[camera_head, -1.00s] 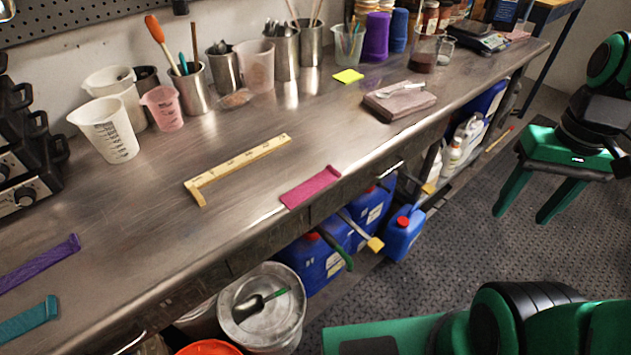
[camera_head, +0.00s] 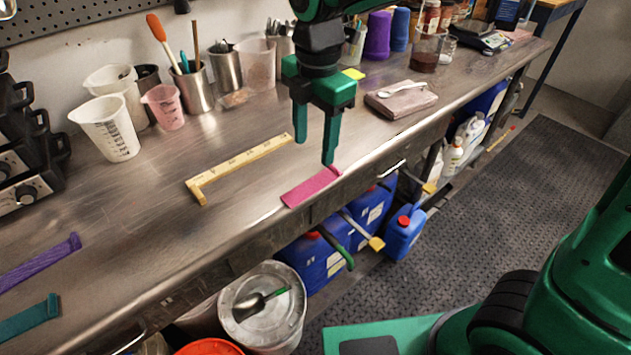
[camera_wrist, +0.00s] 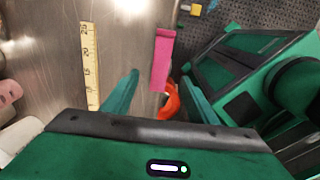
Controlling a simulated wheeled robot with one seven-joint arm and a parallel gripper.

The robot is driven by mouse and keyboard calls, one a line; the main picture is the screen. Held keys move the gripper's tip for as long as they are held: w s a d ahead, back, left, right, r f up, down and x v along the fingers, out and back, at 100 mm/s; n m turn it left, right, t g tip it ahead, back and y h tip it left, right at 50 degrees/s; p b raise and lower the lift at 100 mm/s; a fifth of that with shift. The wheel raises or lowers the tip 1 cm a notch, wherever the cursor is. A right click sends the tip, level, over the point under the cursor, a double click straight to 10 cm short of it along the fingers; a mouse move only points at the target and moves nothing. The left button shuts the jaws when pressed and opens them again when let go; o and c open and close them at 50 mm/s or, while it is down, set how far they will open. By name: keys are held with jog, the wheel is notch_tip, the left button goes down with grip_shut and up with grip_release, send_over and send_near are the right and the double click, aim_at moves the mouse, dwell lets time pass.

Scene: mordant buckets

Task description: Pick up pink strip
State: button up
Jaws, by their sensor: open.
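The pink strip (camera_head: 311,187) lies flat on the metal bench at its front edge, in the middle of the head view. My gripper (camera_head: 314,152) is open and empty, pointing down above the bench. In the head view its fingers appear just behind the strip, one fingertip overlapping the picture near the strip's far end. In the wrist view the strip (camera_wrist: 161,60) lies ahead, between the lines of the two fingers (camera_wrist: 160,100) and apart from them.
A yellow ruler (camera_head: 240,167) lies left of the strip. Purple (camera_head: 40,262) and teal (camera_head: 30,318) strips lie at the lower left. A folded cloth (camera_head: 402,100) with a spoon, and beakers, stand further back. Buckets and blue jugs (camera_head: 318,262) are below the front edge.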

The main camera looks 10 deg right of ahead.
aim_at(316, 183)
jog(key=f, duration=1)
jog(key=shift+w+d, duration=0.2)
jog(key=shift+w, duration=0.15)
jog(key=shift+r, duration=0.1)
jog(key=c, duration=1.2)
jog(key=shift+r, duration=0.1)
